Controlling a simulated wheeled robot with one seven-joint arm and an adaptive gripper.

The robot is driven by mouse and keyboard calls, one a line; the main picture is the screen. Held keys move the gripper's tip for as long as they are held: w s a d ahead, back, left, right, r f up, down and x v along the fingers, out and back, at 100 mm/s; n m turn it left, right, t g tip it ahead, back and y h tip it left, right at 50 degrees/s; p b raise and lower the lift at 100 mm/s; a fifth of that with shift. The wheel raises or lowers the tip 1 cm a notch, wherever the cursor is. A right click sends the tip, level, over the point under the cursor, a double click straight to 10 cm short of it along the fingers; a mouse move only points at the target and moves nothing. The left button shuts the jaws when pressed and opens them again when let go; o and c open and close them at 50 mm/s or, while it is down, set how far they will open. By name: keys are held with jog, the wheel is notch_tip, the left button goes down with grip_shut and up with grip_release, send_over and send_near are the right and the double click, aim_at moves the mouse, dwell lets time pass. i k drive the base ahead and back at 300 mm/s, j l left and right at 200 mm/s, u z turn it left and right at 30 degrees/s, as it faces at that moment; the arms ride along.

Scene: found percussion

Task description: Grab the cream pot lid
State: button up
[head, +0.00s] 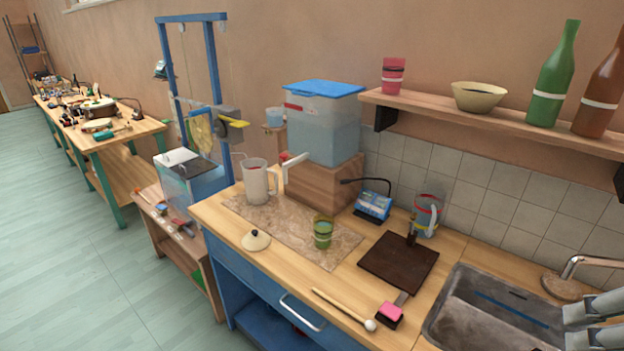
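The cream pot lid (251,243) is a small pale disc with a dark knob. It lies knob up on the wooden counter, near the front edge and beside the left front part of the stone-patterned mat (290,236). My gripper (568,328) shows only in part at the lower right edge of the head view, over the sink. Its two grey fingers are apart, with nothing seen between them. It is far to the right of the lid.
A white pitcher (254,182) and a green cup (323,233) stand near the lid. A mallet (345,310), a pink sponge block (389,313) and a dark board (398,261) lie between lid and sink (490,318). A shelf (490,118) with bottles overhangs the back.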

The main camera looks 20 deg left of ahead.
aim_at(256, 240)
jog(key=u, duration=1.25)
jog(key=i+j+z, duration=0.3)
jog(key=i+j, duration=0.15)
jog(key=j, duration=0.2)
jog(key=i+j+z, duration=0.15)
jog(key=j, duration=0.2)
jog(key=i+j+z, duration=0.3)
jog(key=j, duration=0.5)
jog(key=i+l, duration=0.05)
jog(key=i, duration=0.05)
